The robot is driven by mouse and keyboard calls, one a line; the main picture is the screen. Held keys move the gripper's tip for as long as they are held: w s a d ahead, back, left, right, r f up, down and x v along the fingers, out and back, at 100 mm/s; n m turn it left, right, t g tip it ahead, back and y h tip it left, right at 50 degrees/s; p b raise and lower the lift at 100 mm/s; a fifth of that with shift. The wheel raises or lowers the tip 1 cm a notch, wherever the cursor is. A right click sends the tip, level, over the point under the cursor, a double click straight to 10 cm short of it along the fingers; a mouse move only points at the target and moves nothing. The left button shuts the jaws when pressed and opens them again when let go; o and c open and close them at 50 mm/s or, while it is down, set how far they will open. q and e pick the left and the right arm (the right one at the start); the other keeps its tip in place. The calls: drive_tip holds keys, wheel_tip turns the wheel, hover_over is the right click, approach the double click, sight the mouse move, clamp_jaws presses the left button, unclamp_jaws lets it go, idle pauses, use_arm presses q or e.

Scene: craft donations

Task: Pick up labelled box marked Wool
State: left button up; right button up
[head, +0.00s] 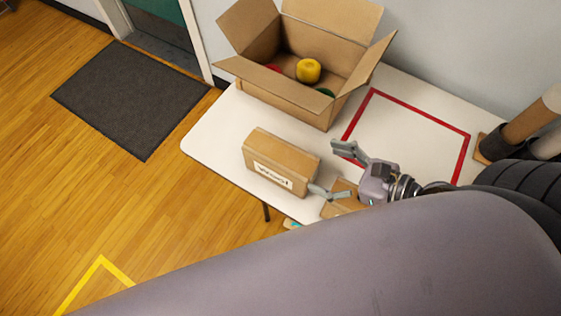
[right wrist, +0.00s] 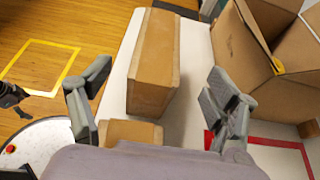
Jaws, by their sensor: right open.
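A second cardboard box (head: 342,203) is partly hidden under the right gripper. A dark part at the left edge of the right wrist view may be my left gripper (right wrist: 12,97).
A large open carton (head: 290,103) stands at the back of the white table (head: 215,132), holding a yellow roll (head: 308,71) and red and green items. A red outlined square (head: 405,104) on the table's right is mostly clear. Brown cylinders (head: 525,125) stand at the right edge.

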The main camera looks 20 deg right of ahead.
sight(284, 155)
drive_tip(key=shift+w+a+f, duration=0.15)
drive_tip(key=shift+w+a, duration=0.1)
drive_tip(key=shift+a, duration=0.05)
drive_tip(key=p+x, duration=0.4)
drive_tip(key=x, duration=0.1)
drive_tip(key=shift+r, duration=0.25)
drive_tip(key=shift+x, duration=0.85)
drive_tip(key=x, duration=0.5)
drive_tip(key=shift+f+p, duration=0.15)
drive_tip(key=shift+p, duration=0.2)
drive_tip(key=shift+c, duration=0.3)
drive_tip(key=shift+s+f, duration=0.1)
clamp_jaws()
